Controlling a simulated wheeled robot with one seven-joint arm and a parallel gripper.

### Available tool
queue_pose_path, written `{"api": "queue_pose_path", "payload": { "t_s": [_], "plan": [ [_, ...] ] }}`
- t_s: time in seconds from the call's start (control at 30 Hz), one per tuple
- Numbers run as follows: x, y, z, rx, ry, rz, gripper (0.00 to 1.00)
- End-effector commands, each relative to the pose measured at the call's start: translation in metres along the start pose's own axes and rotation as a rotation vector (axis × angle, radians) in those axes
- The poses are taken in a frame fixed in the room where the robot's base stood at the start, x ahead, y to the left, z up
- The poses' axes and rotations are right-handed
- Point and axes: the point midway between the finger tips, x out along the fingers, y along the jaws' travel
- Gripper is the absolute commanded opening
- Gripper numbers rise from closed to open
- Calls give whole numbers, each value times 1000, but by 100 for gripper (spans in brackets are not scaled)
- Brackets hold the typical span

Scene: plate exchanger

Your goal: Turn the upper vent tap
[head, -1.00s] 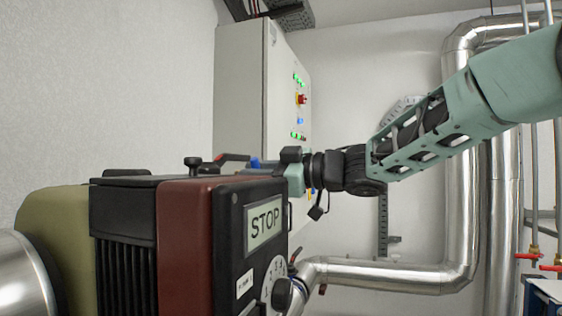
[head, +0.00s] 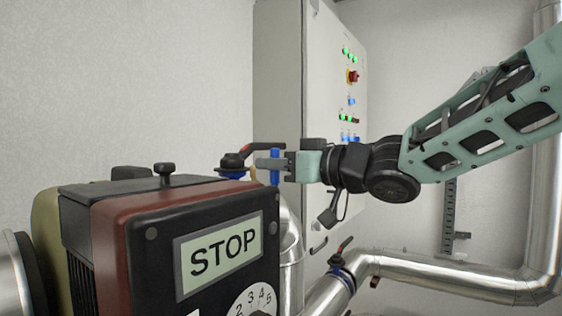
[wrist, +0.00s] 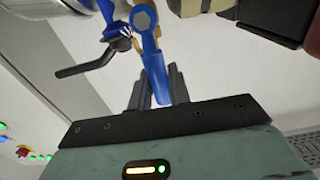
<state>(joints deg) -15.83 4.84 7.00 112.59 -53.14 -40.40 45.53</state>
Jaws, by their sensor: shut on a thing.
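The upper vent tap shows a blue lever (head: 275,178), standing about upright in the head view beside the control cabinet. In the wrist view the blue lever (wrist: 152,62) runs from a hex bolt down between my fingers, near a brass-coloured body. My gripper (head: 268,163) reaches in from the right, and its fingers are closed around the lever. In the wrist view my gripper (wrist: 157,88) has one finger on each side of the lever's lower end. The tap's body is mostly hidden behind the pump box in the head view.
A dark red and black box with a STOP display (head: 221,252) stands close in front, below my gripper. A blue valve with a dark lever (head: 236,162) is just left of it. A grey cabinet (head: 285,70) rises behind. Silver pipes (head: 450,275) run at lower right.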

Motion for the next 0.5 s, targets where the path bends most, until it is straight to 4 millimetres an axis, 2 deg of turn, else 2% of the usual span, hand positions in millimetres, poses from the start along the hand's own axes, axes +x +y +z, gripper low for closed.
{"api": "queue_pose_path", "payload": {
  "t_s": [0.3, 0.33, 0.4, 0.5],
  "plan": [
    [0, 2, 1, 6, -2, 4, 0],
    [0, 2, 1, 6, -2, 4, 22],
    [0, 1, 1, 5, -2, 3, 41],
    [0, 1, 1, 4, -1, 3, 41]
  ]
}}
